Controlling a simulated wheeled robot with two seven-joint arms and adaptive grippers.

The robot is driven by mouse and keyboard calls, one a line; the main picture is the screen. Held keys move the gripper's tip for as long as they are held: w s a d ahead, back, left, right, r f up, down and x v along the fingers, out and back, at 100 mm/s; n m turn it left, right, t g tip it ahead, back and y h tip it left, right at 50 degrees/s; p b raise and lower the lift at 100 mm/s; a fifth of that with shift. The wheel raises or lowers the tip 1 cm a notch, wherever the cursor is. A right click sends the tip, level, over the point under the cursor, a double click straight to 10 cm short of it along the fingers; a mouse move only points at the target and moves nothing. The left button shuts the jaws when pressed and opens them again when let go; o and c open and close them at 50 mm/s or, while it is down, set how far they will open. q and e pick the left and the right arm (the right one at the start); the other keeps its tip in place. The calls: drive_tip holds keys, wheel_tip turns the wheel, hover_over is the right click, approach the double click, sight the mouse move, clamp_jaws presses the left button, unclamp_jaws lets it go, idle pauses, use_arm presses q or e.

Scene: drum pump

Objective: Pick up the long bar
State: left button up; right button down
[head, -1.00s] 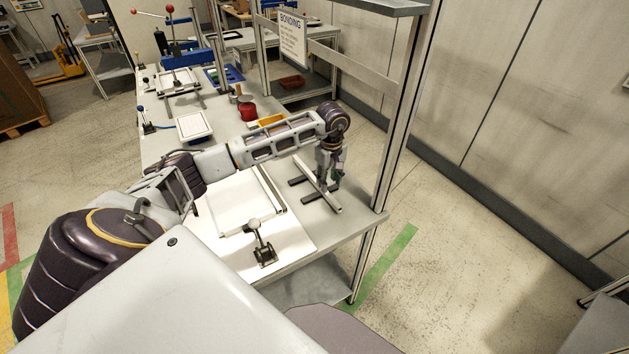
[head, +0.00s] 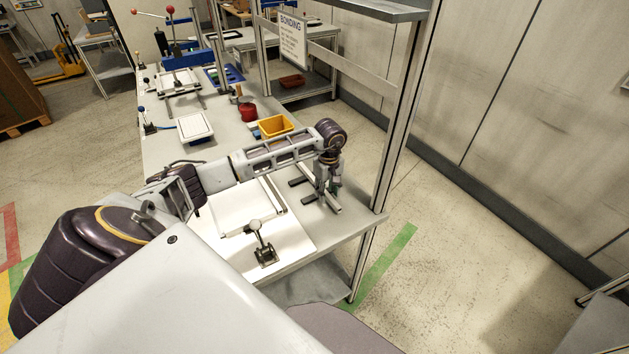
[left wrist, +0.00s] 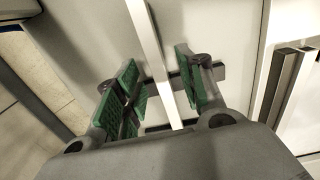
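The long bar (head: 334,207) is a slim pale bar lying across dark supports (head: 311,197) at the table's right side. My left gripper (head: 328,188) points down over its middle and hides part of it in the head view. In the left wrist view the long bar (left wrist: 152,50) runs lengthwise between the green-padded fingers of the left gripper (left wrist: 160,90). The fingers are open, one side on each side of the bar, with visible gaps. A dark crosspiece (left wrist: 212,75) passes under the bar. My right gripper is not in view.
A white plate fixture (head: 235,208) and a toggle clamp (head: 263,245) are left of the bar. A metal upright (head: 385,130) rises close to the right of the gripper.

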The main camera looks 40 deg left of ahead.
use_arm(q)
drive_tip(key=shift+f, duration=0.6)
drive_tip(key=shift+c, duration=0.3)
clamp_jaws()
